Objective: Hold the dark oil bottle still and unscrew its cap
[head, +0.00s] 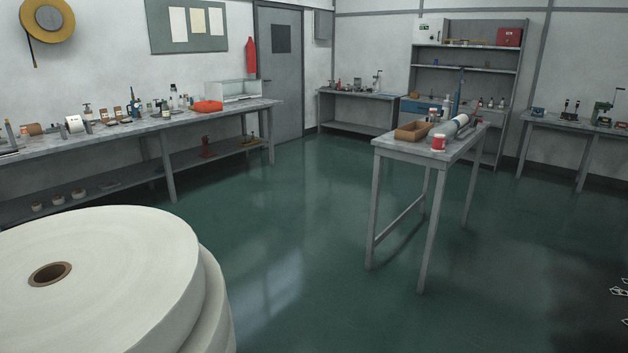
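Neither of my grippers is in view. A small dark bottle (165,107) stands upright among several other bottles and jars on the long left workbench (230,107). It is too small and far to tell whether it is the oil bottle, and its cap cannot be made out. Several more small dark bottles (491,103) stand on the shelf unit at the back right, also too small to identify.
Large white rolls (110,265) fill the near left. Green floor (290,235) is clear between the left workbench and this table.

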